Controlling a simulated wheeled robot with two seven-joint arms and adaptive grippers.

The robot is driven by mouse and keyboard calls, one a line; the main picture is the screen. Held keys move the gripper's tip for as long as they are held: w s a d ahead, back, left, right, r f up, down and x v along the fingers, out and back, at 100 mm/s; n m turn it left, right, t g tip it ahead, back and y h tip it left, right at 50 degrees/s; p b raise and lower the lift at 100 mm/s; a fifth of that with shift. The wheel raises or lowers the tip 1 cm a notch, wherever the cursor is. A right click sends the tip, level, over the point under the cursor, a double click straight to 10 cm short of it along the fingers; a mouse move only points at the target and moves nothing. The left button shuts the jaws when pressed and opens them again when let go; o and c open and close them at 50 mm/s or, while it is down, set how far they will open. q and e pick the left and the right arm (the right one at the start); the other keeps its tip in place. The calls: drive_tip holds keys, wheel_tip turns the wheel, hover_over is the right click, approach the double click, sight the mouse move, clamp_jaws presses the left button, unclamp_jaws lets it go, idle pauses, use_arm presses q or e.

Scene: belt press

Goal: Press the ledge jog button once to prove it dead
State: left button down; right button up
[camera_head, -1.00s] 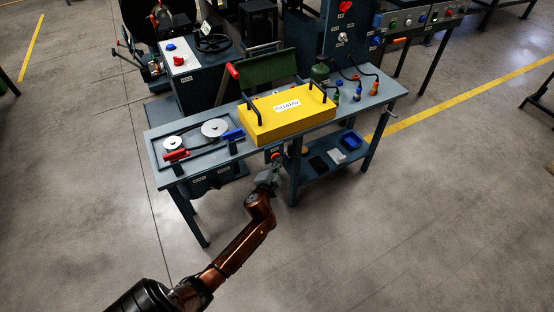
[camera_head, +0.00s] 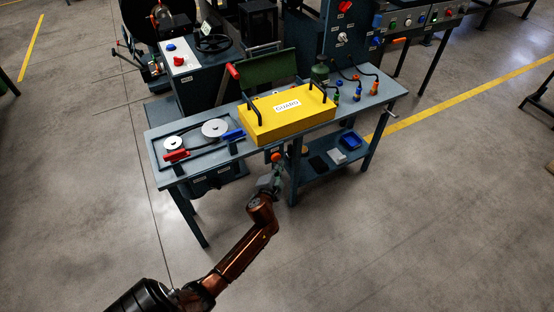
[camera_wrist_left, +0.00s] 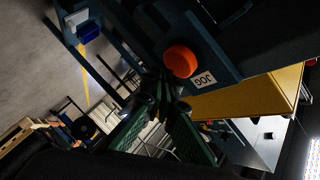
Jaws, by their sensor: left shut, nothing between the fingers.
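The orange-red jog button (camera_head: 276,157) is on the front ledge of the bench, below the yellow guard. In the left wrist view the round button (camera_wrist_left: 180,61) stands out from a dark blue panel beside a white JOG label (camera_wrist_left: 203,79). My left gripper (camera_head: 275,170) is shut and empty, just below the button in the head view. In the left wrist view its fingertips (camera_wrist_left: 161,88) show close to the button's lower left edge. I cannot tell whether they touch it. My right gripper is not in view.
The yellow guard (camera_head: 285,114) covers the middle of the bench (camera_head: 213,158). Pulleys and a belt (camera_head: 214,128) are at its left, and several small bottles stand at its right. A lower shelf (camera_head: 317,173) holds a blue bin (camera_head: 350,140). The floor in front is clear.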

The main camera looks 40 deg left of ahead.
use_arm(q)
drive_tip(key=shift+d, duration=0.1)
drive_tip(key=d, duration=0.1)
drive_tip(key=s+d, duration=0.1)
drive_tip(key=d, duration=0.1)
drive_tip(key=s+d, duration=0.1)
drive_tip(key=shift+d, duration=0.25)
idle(0.8)
